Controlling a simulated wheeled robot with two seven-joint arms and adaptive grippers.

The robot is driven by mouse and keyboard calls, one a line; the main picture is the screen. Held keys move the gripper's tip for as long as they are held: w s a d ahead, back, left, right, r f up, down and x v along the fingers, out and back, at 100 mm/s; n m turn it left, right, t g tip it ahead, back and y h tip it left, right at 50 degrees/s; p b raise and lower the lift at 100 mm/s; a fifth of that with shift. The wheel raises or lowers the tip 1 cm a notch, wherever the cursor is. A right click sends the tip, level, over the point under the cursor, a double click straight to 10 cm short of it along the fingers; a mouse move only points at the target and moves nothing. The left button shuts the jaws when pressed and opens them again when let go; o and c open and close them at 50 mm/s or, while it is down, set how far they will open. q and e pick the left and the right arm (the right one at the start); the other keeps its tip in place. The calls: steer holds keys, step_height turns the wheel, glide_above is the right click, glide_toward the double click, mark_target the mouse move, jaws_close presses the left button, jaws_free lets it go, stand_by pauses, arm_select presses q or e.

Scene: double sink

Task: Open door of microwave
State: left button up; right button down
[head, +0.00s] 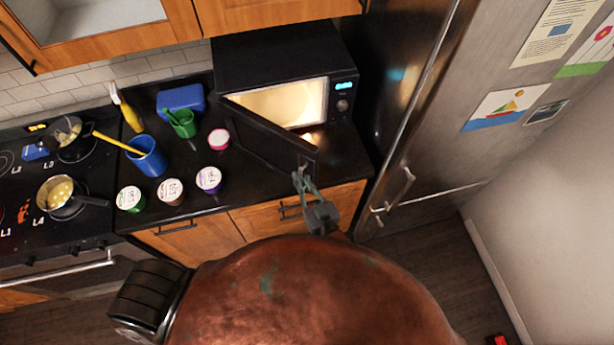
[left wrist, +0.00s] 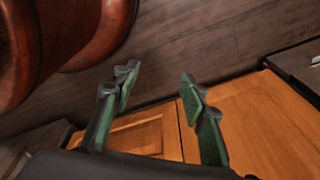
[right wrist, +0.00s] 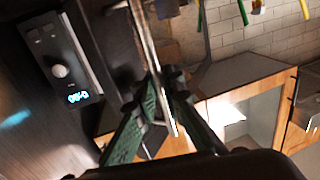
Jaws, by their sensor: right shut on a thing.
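The black microwave (head: 285,58) stands on the counter below the wall cabinet, its lit cavity (head: 280,103) showing. Its dark door (head: 262,140) is swung out towards me, partly open, hinged at the left. My right gripper (head: 300,180) is at the door's free edge. In the right wrist view my right gripper (right wrist: 167,82) is closed around a thin upright part of the door (right wrist: 145,35); whether it is the handle or the edge is unclear. My left gripper (left wrist: 155,90) is open and empty above the floor near the lower cabinets in the left wrist view.
The stove (head: 50,210) is farther left. The steel fridge (head: 430,150) borders the counter at right.

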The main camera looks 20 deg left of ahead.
steer(key=shift+d+f, duration=0.1)
steer(key=shift+d, duration=0.05)
steer(key=c, duration=2.3)
jaws_free()
steer(key=shift+c, duration=0.2)
steer(key=shift+o, duration=1.3)
steer(key=shift+d, duration=0.1)
arm_select(q)
steer(key=shift+s, duration=0.65)
steer(key=shift+a, duration=0.1)
steer(key=shift+w, duration=0.1)
arm_select(e)
steer(key=v, duration=1.1)
steer(key=shift+s+d, duration=0.2)
steer(key=shift+s, duration=0.15)
steer(key=shift+c, duration=0.5)
